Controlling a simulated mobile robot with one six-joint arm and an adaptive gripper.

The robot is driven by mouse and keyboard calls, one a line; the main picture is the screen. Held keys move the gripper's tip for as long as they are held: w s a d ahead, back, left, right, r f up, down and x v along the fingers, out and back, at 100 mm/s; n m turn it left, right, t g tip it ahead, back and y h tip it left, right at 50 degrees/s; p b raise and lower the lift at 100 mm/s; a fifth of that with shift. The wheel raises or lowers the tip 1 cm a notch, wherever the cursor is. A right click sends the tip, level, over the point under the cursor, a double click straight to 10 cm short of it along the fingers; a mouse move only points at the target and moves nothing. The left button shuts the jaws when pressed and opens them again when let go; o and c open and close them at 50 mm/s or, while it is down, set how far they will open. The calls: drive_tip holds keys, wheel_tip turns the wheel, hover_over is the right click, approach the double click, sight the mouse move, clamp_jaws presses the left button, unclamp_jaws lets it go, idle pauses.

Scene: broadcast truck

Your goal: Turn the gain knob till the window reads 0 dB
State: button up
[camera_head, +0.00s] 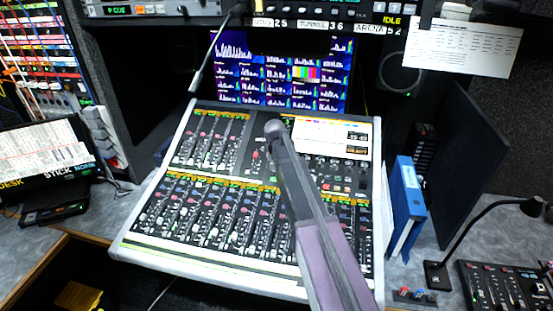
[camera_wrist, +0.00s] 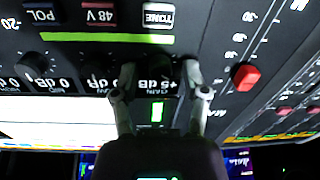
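The mixing console (camera_head: 215,262) lies below my arm in the head view. In the wrist view, its panel fills the upper part, with much of the lettering upside down. A small window (camera_wrist: 157,85) between my fingers appears to read +5 dB, by a GAIN label. The gain knob (camera_wrist: 158,66) is a dark shape between the fingertips of my gripper (camera_wrist: 160,72), its outline lost in shadow. The fingers stand apart on either side of it; whether they press on it is unclear. In the head view my arm hides the gripper and this knob.
Another dark knob (camera_wrist: 33,66) and a red cap (camera_wrist: 246,77) flank my fingers. A screen (camera_head: 270,70) stands behind the console. A blue binder (camera_head: 404,205) and a black desk lamp (camera_head: 490,215) stand to the right. A gooseneck microphone (camera_head: 212,50) hangs above.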

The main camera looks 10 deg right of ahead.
clamp_jaws()
drive_tip(key=shift+n, duration=0.3)
drive_tip(key=shift+n, duration=2.6)
drive_tip(key=shift+o, duration=1.5)
unclamp_jaws()
drive_tip(key=shift+m, duration=0.3)
